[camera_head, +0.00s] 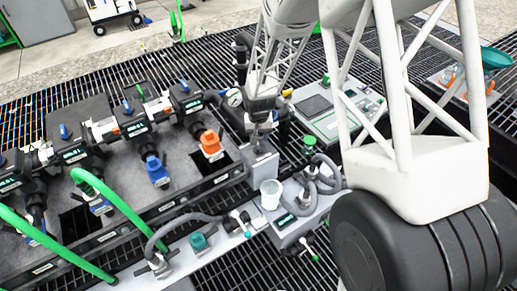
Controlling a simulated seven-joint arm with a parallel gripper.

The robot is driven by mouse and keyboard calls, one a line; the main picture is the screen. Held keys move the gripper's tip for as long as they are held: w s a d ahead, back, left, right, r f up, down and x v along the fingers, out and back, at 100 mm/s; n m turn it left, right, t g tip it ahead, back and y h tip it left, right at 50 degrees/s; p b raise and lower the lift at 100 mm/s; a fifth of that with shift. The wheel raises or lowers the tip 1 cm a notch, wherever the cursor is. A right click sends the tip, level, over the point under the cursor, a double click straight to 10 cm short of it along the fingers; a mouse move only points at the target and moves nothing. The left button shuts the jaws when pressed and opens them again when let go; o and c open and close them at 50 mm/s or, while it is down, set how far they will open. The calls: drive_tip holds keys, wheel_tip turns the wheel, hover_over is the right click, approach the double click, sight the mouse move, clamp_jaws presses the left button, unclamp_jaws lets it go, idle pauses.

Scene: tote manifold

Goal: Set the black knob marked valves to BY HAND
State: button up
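A light grey control panel (328,122) stands right of centre, with a dark screen (313,105) and several small knobs and buttons along its right part.
A grey manifold (190,165) with several valves, orange and blue fittings and green hoses (112,205) fills the left. A white cup (270,193) and a grey hose (322,180) are below my gripper. A tray (448,78) with orange items lies at far right. Black grating surrounds everything.

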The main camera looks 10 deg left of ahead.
sight(259, 149)
drive_tip(key=shift+f, duration=3.75)
clamp_jaws()
